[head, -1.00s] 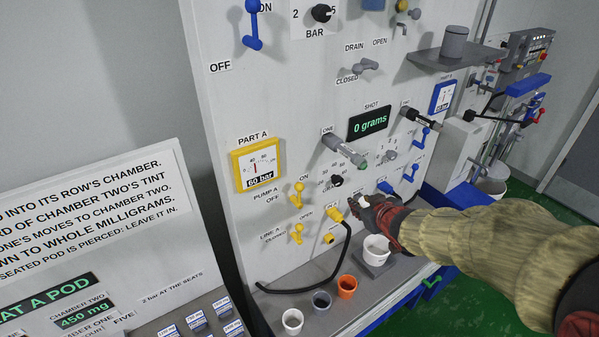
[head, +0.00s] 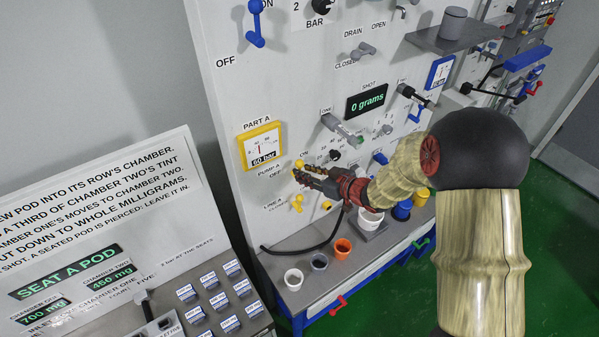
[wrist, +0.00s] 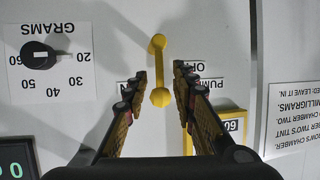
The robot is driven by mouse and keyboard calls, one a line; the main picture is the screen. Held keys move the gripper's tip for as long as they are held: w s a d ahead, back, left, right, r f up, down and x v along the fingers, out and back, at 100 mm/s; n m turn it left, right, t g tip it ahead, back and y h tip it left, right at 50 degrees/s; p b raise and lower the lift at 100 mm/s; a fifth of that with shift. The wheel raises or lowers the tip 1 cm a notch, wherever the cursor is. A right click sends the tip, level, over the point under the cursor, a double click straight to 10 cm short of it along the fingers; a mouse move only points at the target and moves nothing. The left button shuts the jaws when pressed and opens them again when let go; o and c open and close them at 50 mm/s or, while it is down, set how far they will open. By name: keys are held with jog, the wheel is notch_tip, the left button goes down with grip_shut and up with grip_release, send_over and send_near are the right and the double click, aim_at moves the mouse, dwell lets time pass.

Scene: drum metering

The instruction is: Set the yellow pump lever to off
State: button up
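The yellow pump lever (wrist: 159,75) is on the white panel, beside the PUMP A, ON and OFF labels. My gripper is open in the wrist view (wrist: 166,88). Its fingers stand on either side of the lever's near knob, with a gap visible on both sides.
The yellow Part A gauge (head: 262,145) reads 60 bar, up and left of the lever. The yellow line A lever (head: 297,203) is just below my gripper. A black GRAMS dial (wrist: 38,53) is to one side.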

aim_at(300, 169)
jog(key=shift+b+x, duration=0.45)
jog(key=shift+x, duration=1.2)
jog(key=shift+r, duration=0.1)
jog(key=shift+c, duration=0.6)
jog(key=shift+a, duration=0.1)
jog(key=c, duration=0.5)
grip_shut()
jog(key=shift+w, duration=0.1)
